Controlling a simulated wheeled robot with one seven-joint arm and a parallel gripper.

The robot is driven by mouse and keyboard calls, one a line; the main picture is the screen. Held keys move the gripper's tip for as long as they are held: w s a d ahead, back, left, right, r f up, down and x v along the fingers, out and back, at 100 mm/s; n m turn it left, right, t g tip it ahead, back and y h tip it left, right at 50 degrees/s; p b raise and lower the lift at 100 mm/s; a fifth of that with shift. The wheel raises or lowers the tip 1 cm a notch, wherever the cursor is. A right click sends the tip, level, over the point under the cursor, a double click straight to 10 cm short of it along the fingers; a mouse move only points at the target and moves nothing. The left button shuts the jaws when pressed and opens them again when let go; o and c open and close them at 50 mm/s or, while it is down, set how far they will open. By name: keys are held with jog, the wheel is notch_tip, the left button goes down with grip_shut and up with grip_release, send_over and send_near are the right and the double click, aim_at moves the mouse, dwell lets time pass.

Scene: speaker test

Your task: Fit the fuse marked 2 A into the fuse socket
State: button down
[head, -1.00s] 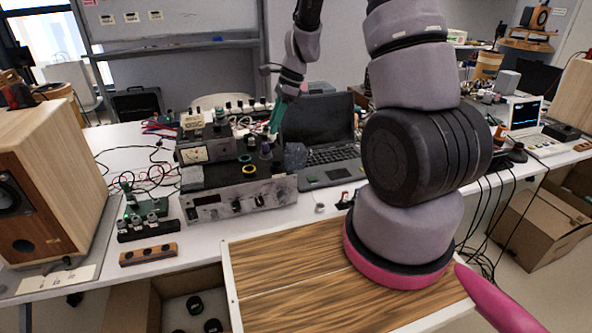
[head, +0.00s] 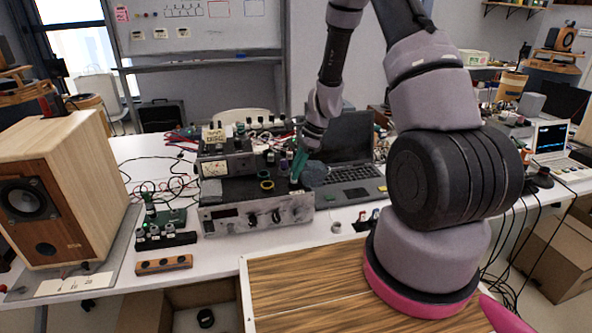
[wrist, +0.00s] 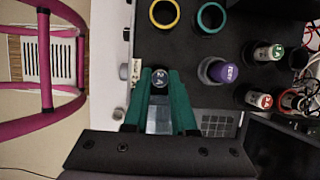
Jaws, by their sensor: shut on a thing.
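My gripper (wrist: 161,82) is shut on a fuse (wrist: 161,76) with a dark round cap marked 2 A, seen end-on between the two green fingertips in the wrist view. In the head view my gripper (head: 297,166) points down at the right end of the top of the black bench unit (head: 262,215). The fuse is hidden there, and I cannot tell its height above the unit. A yellow ring (wrist: 164,13) and a teal ring (wrist: 209,17) stand on the unit, ahead of the fingers. I cannot tell which part is the fuse socket.
A purple-capped part (wrist: 222,72) stands close right of the fingers. Green-capped (wrist: 268,52) and red-capped (wrist: 262,100) parts stand farther right. A laptop (head: 352,185) is right of the unit. A wooden speaker (head: 75,185) stands left. Some white table front is free.

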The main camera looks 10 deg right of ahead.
jog(key=shift+f, duration=0.1)
jog(key=shift+f, duration=0.15)
jog(key=c, duration=0.7)
grip_release()
